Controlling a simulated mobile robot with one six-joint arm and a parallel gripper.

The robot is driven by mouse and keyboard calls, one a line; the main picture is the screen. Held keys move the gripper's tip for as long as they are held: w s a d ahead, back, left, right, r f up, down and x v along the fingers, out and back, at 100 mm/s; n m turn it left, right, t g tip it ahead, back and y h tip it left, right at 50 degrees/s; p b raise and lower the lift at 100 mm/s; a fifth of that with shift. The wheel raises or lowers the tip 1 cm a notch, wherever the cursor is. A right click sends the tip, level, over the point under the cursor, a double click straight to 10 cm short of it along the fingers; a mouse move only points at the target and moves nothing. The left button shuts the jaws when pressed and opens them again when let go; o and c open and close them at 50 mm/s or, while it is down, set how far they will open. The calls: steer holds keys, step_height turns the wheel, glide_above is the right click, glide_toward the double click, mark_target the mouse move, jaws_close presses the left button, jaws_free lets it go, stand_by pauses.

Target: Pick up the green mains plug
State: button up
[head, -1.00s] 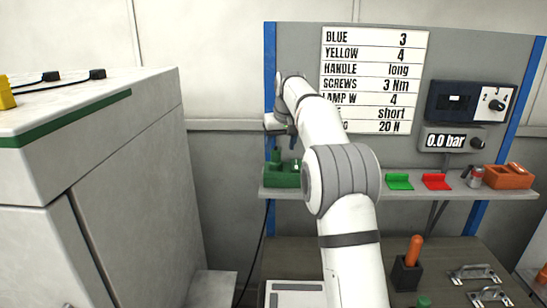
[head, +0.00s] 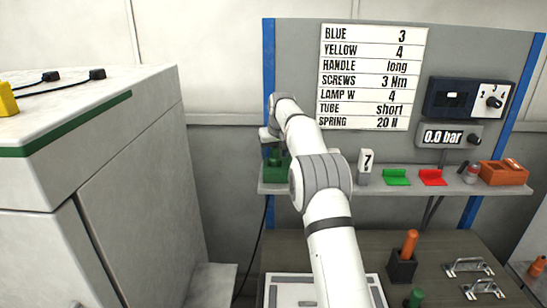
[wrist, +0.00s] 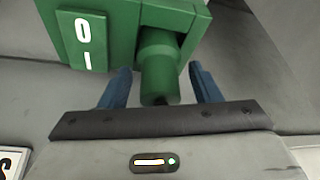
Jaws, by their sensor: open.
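The green mains plug (wrist: 158,75) is a stubby green cylinder that sticks out of a green socket box (wrist: 122,30). The box has a white 0/I switch mark. In the wrist view, the two blue fingers of my gripper (wrist: 160,70) stand open, one on each side of the plug, with a gap visible on both sides. In the head view, the green socket box (head: 276,172) sits at the left end of the shelf, and my gripper (head: 270,145) is right above or at it. My wrist partly hides the plug there.
A sign board (head: 372,75) stands behind. A grey cabinet (head: 130,180) stands left.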

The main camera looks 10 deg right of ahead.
steer(key=shift+c, duration=0.5)
steer(key=c, duration=0.9)
steer(key=shift+r, duration=0.1)
steer(key=shift+c, duration=0.2)
steer(key=shift+r, duration=1.6)
steer(key=shift+s+b, duration=0.45)
steer(key=shift+b, duration=0.35)
steer(key=s+d+b, duration=0.2)
steer(key=s+b, duration=0.6)
steer(key=s, duration=0.9)
steer(key=shift+r, duration=0.2)
